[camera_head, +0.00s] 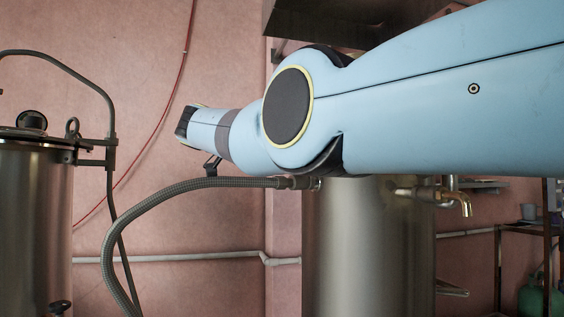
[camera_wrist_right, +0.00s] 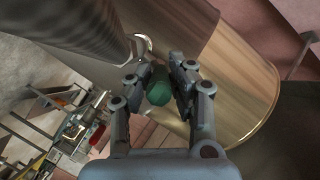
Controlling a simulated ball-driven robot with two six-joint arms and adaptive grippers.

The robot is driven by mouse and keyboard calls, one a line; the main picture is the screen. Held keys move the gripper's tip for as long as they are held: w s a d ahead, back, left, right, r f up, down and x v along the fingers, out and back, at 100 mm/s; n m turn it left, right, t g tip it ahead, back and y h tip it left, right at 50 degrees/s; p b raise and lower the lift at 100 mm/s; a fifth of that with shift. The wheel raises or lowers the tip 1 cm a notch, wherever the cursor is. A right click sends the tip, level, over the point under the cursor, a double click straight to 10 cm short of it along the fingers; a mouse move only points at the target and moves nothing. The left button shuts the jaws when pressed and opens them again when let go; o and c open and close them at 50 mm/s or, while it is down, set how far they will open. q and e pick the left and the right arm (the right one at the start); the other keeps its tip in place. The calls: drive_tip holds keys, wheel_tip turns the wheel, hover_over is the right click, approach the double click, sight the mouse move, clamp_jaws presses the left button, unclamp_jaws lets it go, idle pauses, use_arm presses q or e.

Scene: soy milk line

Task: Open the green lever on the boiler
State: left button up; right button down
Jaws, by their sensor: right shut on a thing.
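The boiler (camera_head: 368,245) is a tall metal cylinder right of centre in the head view, partly hidden behind my right arm. In the right wrist view its shiny curved wall (camera_wrist_right: 240,85) fills the upper right. The green lever (camera_wrist_right: 158,93) shows between the fingers of my right gripper (camera_wrist_right: 160,82), which is shut on it. The lever is small in view and partly covered by the fingers. In the head view the arm crosses from the right and the fingers and lever cannot be made out. My left gripper is not in view.
A braided hose (camera_head: 150,205) runs from the boiler's upper side down to the left. A brass tap (camera_head: 460,203) sticks out on the boiler's right. Another metal tank (camera_head: 35,220) stands at the far left. A rack (camera_head: 530,235) is at the right edge.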

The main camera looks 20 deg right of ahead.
idle(0.3)
drive_tip(key=c, duration=1.2)
unclamp_jaws()
